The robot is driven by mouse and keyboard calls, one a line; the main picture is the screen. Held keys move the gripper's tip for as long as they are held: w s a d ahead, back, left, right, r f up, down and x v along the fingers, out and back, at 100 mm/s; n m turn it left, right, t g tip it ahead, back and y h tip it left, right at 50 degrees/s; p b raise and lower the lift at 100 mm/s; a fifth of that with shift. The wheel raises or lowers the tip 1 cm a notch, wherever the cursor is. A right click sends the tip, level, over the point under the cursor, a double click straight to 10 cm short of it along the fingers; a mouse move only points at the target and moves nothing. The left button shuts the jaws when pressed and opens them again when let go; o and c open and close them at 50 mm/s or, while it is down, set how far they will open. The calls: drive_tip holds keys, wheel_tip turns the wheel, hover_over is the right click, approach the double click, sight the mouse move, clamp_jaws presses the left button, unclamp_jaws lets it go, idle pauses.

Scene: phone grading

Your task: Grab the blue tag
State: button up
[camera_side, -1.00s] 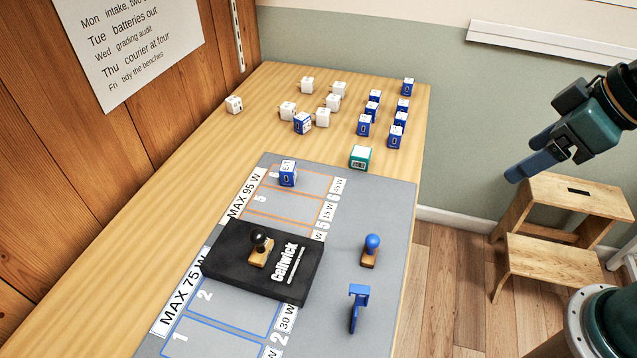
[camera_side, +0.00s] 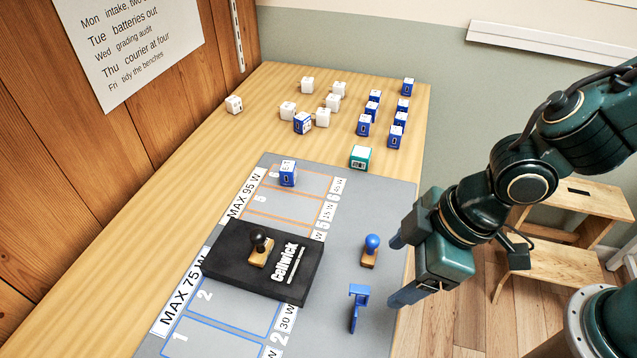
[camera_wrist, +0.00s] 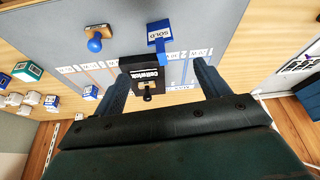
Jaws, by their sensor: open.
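The blue tag (camera_side: 355,305) stands on the grey mat near its right side. In the wrist view the blue tag (camera_wrist: 159,40) shows a white face marked SOLD, just above the space between the fingers. My gripper (camera_side: 396,270) is open and empty at the mat's right edge, to the right of the tag and apart from it. Its two blue fingers also frame the wrist view (camera_wrist: 160,71). A stamp with a blue knob (camera_side: 371,250) stands behind the tag, close to the far finger.
A black Cellwick block (camera_side: 225,265) with a black-knobbed stamp (camera_side: 260,246) lies left of the tag on the grey mat (camera_side: 395,190). A blue-and-white block (camera_side: 288,173) sits on the mat's far part. A green-and-white box (camera_side: 361,157) and several white and blue blocks stand farther back.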

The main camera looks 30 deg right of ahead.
sight(358, 301)
drive_tip(key=shift+f, duration=0.15)
drive_tip(key=x, duration=0.8)
drive_tip(key=shift+f, duration=0.15)
idle(0.3)
drive_tip(key=shift+a, duration=0.15)
drive_tip(key=shift+x, duration=2.6)
drive_tip(key=c, duration=1)
drive_tip(key=shift+c, duration=0.2)
wheel_tip(358, 301, up, 20)
